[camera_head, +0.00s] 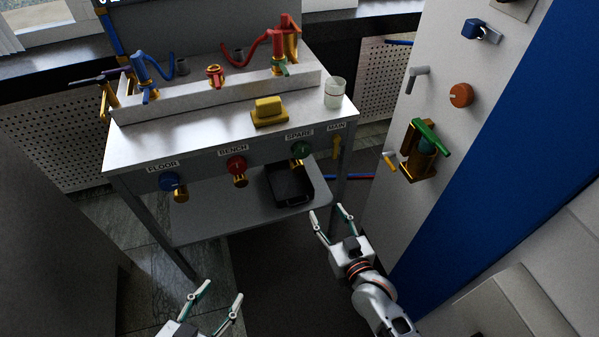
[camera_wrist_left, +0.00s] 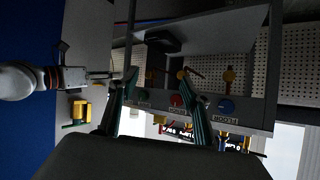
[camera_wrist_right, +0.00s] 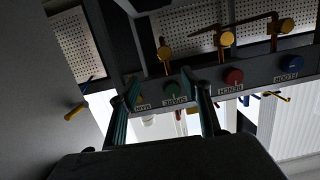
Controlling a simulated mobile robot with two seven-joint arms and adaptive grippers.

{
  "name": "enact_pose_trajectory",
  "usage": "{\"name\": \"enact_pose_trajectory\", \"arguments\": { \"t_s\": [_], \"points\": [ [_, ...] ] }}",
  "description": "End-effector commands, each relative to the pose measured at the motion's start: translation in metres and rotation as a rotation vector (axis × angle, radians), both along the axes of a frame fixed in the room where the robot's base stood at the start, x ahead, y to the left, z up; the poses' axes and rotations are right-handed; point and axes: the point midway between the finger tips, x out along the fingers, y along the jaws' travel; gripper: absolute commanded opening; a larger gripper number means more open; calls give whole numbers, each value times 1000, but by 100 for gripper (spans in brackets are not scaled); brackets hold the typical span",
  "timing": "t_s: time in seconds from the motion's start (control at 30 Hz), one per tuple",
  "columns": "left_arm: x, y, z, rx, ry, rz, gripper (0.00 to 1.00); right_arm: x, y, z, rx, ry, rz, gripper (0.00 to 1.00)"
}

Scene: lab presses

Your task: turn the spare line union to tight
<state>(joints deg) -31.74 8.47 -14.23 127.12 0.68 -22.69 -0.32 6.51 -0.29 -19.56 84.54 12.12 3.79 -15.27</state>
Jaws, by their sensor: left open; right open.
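Under the SPARE label on the bench front is a green knob (camera_head: 301,149) with a brass fitting at its underside, which I take for the spare line union. The fitting shows in the right wrist view (camera_wrist_right: 164,53), by the green knob (camera_wrist_right: 172,89). My right gripper (camera_head: 329,217) is open and empty, in front of the bench and below and right of the SPARE knob, apart from it. My left gripper (camera_head: 220,297) is open and empty, low and farther from the bench. The union's tightness cannot be told.
A blue FLOOR knob (camera_head: 169,181) and red BENCH knob (camera_head: 236,165) have brass fittings too. A black tray (camera_head: 307,190) lies on the lower shelf (camera_head: 223,217). A wall panel (camera_head: 385,210) with fittings stands close right.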

Motion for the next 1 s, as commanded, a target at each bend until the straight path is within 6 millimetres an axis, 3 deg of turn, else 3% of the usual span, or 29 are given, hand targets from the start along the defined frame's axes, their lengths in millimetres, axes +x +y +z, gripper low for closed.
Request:
{"name": "enact_pose_trajectory", "arguments": {
  "t_s": [0.03, 0.2, 0.3, 1.0],
  "points": [
    [-8, -2, -21, -4, 30, -2, 48, 14, 11, -27, 20, 1, 0, 48],
    [-10, -6, -32, -18, 41, -7, 48, 70, 37, -38, 72, -66, -9, 48],
    [-11, -8, -35, -24, 45, -9, 48, 93, 47, -40, 92, -97, -15, 48],
    [-5, -29, -30, -119, 29, 3, 48, 174, 75, -38, 112, -134, -24, 48]
  ]
}}
